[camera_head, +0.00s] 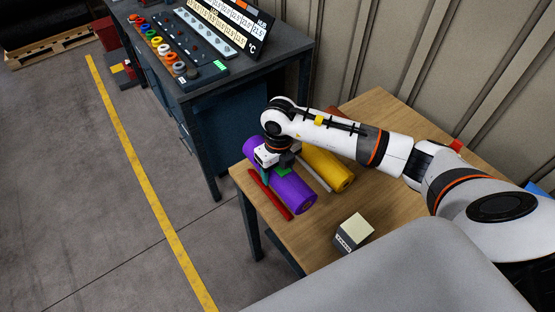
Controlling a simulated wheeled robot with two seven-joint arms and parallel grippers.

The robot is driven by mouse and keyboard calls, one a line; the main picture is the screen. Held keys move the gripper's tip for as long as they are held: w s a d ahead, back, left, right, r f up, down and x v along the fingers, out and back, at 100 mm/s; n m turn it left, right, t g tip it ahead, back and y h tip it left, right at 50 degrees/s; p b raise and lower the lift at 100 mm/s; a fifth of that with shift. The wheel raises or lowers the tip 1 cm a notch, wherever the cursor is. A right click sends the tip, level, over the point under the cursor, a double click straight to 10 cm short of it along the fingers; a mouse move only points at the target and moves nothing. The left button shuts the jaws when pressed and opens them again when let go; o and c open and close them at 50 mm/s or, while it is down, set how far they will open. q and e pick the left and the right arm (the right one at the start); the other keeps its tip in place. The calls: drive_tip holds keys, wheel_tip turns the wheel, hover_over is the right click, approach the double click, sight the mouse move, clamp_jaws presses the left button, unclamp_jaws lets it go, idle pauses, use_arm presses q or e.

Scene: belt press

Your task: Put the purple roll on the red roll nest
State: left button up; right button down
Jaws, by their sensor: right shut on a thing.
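The purple roll (292,193) is at the left end of the wooden table, lying lengthwise toward the camera. My right gripper (276,171) reaches down from above and is shut on its middle, hiding part of it. A red bar (268,194), which looks like part of the red roll nest, lies along the left side of the purple roll. I cannot tell whether the roll touches the bar or the table. My left gripper is not in view.
A yellow roll (328,168) lies to the right of the purple roll, with a grey bar (313,174) between them. A small cream-topped box (355,231) stands near the table's (390,205) front edge. A dark workbench (237,83) with coloured rings stands behind.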

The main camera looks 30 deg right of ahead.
drive_tip(key=shift+w+f, duration=0.15)
drive_tip(key=shift+f, duration=0.45)
wheel_tip(320, 180, down, 3)
drive_tip(key=shift+r+p, duration=0.1)
drive_tip(key=shift+p, duration=0.4)
drive_tip(key=shift+f, duration=0.3)
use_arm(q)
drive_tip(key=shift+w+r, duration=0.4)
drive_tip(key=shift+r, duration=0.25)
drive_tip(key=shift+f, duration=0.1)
use_arm(e)
drive_tip(key=shift+f, duration=0.15)
drive_tip(key=shift+c, duration=1.5)
unclamp_jaws()
